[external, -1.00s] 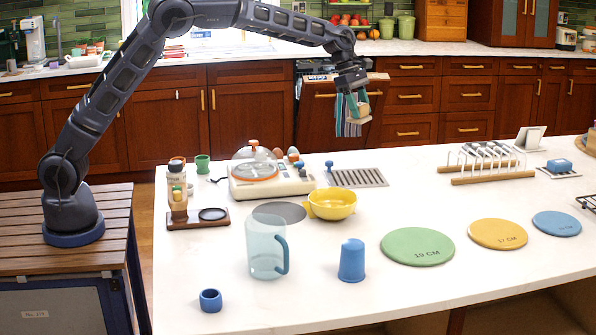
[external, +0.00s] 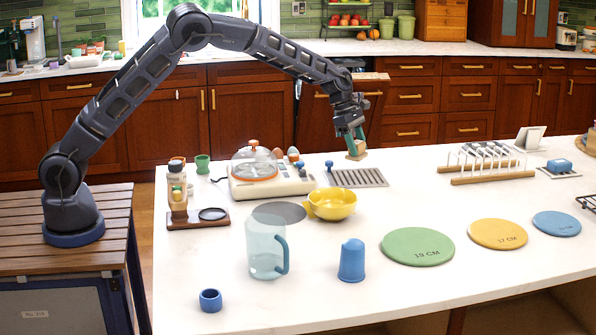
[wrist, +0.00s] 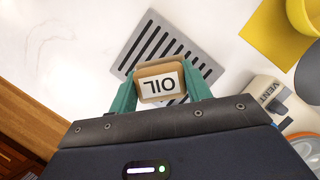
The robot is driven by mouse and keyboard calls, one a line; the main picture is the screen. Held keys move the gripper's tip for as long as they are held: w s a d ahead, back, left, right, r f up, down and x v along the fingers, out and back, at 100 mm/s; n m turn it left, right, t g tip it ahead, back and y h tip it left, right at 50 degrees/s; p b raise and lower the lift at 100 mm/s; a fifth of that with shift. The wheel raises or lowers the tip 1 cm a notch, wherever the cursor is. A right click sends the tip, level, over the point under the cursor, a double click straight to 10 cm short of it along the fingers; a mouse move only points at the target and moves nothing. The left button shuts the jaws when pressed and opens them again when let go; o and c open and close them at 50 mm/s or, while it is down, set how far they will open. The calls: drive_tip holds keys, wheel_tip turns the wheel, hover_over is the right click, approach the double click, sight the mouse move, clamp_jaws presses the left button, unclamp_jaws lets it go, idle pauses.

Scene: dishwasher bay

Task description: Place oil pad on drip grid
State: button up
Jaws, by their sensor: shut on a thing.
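My gripper (external: 355,143) is shut on the oil pad (external: 357,154), a small tan block. In the wrist view the oil pad (wrist: 160,82) shows a white label reading OIL, upside down, between my green fingers (wrist: 159,92). The drip grid (external: 357,178) is a grey slotted plate lying flat on the white counter, near its back edge. In the wrist view the drip grid (wrist: 180,38) lies beyond and partly behind the pad. The pad is held above the counter near the grid's back edge, apart from the grid as far as I can tell.
An egg cooker (external: 270,183) with a clear lid stands just left of the grid, its VENT label (wrist: 268,95) showing in the wrist view. A yellow bowl (external: 332,204) sits in front of the grid. A wooden-based rack (external: 492,177) stands to the right. Counter right of the grid is clear.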

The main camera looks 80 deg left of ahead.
drive_tip(key=shift+f, duration=3.15)
drive_tip(key=shift+f, duration=0.1)
drive_tip(key=o, duration=1)
drive_tip(key=shift+c, duration=0.2)
